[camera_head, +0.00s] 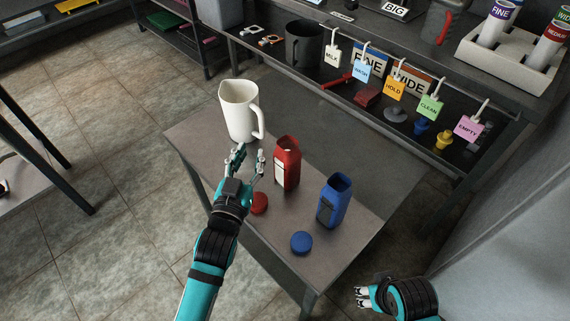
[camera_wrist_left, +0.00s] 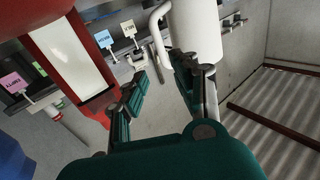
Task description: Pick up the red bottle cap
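The red bottle cap (camera_head: 260,203) lies flat on the small grey table, just right of my left wrist, which partly covers it. The open red bottle (camera_head: 287,164) stands behind it and also shows at the left of the left wrist view (camera_wrist_left: 85,45). My left gripper (camera_head: 247,160) is open and empty, between the white pitcher and the red bottle, its fingers pointing past the cap. Its spread fingers show in the left wrist view (camera_wrist_left: 160,85); the cap does not show there. My right gripper (camera_head: 362,296) is off the table at the lower right; its fingers look close together.
The white pitcher (camera_head: 240,110) stands at the table's back left, and in the left wrist view (camera_wrist_left: 196,30). An open blue bottle (camera_head: 333,201) and a blue cap (camera_head: 301,242) are at the right. A shelf bench (camera_head: 290,68) with hanging tags is behind.

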